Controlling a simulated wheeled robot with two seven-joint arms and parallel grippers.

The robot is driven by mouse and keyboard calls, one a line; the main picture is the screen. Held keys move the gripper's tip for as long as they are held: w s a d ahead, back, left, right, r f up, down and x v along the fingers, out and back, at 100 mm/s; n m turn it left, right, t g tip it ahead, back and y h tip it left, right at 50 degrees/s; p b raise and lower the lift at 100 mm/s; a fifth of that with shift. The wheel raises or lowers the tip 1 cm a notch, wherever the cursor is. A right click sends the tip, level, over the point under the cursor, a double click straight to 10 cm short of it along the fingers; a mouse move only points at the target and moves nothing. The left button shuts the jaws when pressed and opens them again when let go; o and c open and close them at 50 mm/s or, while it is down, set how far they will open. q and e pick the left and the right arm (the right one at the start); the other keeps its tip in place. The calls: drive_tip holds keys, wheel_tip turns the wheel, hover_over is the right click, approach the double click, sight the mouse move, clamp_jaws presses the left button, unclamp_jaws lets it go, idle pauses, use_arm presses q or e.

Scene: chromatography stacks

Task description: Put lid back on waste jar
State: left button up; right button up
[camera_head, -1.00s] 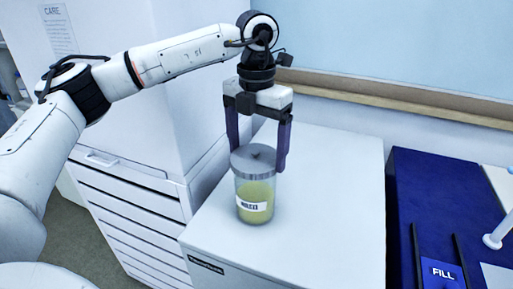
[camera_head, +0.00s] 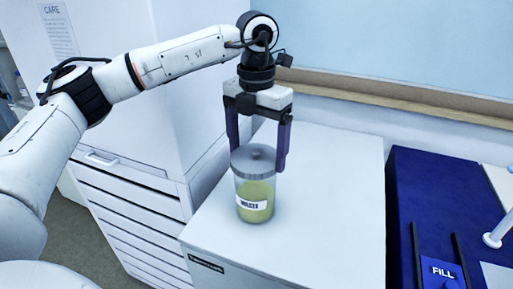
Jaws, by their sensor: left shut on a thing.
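The waste jar (camera_head: 255,198) is clear glass with yellow-green liquid and a white label. It stands upright on top of a white cabinet. The grey lid (camera_head: 254,159) sits at the jar's mouth and looks level; whether it is fully seated I cannot tell. My left gripper (camera_head: 256,158) points straight down from above, its two dark fingers on either side of the lid, shut on it. The far side of the lid and jar is hidden. My right gripper is not in view.
The white cabinet top (camera_head: 330,185) is clear around the jar. A blue unit (camera_head: 425,185) marked FILL stands to the right. A tall white cabinet with drawers (camera_head: 125,215) stands at the left. A wooden ledge (camera_head: 400,104) runs along the back wall.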

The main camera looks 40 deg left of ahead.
use_arm(q)
drive_tip(key=o, duration=0.9)
drive_tip(key=shift+o, duration=0.2)
drive_tip(key=shift+r+p, duration=0.95)
drive_tip(key=shift+r, duration=2.6)
clamp_jaws()
drive_tip(key=shift+f, duration=0.25)
